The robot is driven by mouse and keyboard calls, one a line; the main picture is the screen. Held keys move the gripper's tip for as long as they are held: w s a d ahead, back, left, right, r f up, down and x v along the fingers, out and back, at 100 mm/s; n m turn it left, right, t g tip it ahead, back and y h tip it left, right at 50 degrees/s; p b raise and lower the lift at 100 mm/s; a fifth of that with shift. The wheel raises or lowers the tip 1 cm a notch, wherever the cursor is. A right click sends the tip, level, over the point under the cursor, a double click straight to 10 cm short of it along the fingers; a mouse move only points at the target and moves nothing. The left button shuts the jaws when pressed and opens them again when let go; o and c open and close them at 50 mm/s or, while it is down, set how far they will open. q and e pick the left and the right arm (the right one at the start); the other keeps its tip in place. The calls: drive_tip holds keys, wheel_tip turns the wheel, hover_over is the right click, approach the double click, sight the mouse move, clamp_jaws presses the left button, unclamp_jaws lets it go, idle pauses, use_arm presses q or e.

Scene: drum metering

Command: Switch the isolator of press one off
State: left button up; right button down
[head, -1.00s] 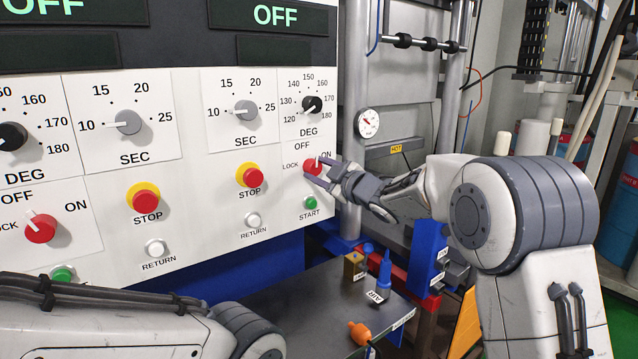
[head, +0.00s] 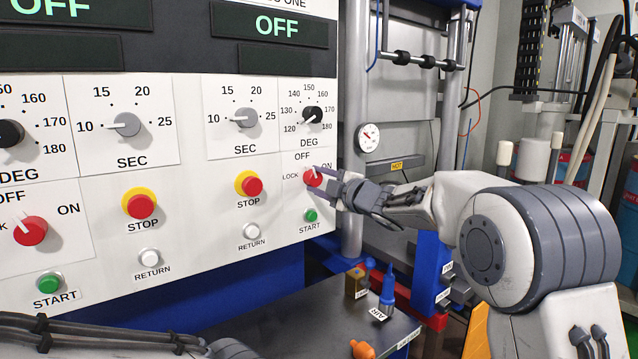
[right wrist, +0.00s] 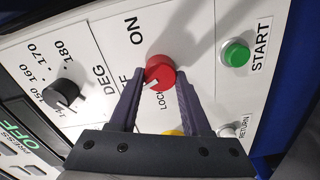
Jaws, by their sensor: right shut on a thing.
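The isolator of press one is the red round knob (head: 313,177) on the right-hand panel, with LOCK, OFF and ON printed around it. It also shows in the right wrist view (right wrist: 160,72), where its white pointer faces the OFF and LOCK side, away from ON. Which mark it meets exactly I cannot tell, as a finger covers part of OFF. My right gripper (head: 322,181) is at the knob, shut on it with a finger on either side. My left gripper is out of view; only part of my left arm shows at the lower left.
A red STOP button (head: 249,185), white RETURN button (head: 251,231) and green START button (head: 310,215) sit close around the isolator. A second red isolator (head: 30,231) is on the left panel. A dark shelf (head: 290,310) with small tools lies below.

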drive_tip(key=shift+c, duration=1.8)
unclamp_jaws()
drive_tip(key=b+v, duration=0.1)
drive_tip(key=v, duration=0.9)
drive_tip(key=shift+s+d+b, duration=0.15)
drive_tip(key=shift+b, duration=0.15)
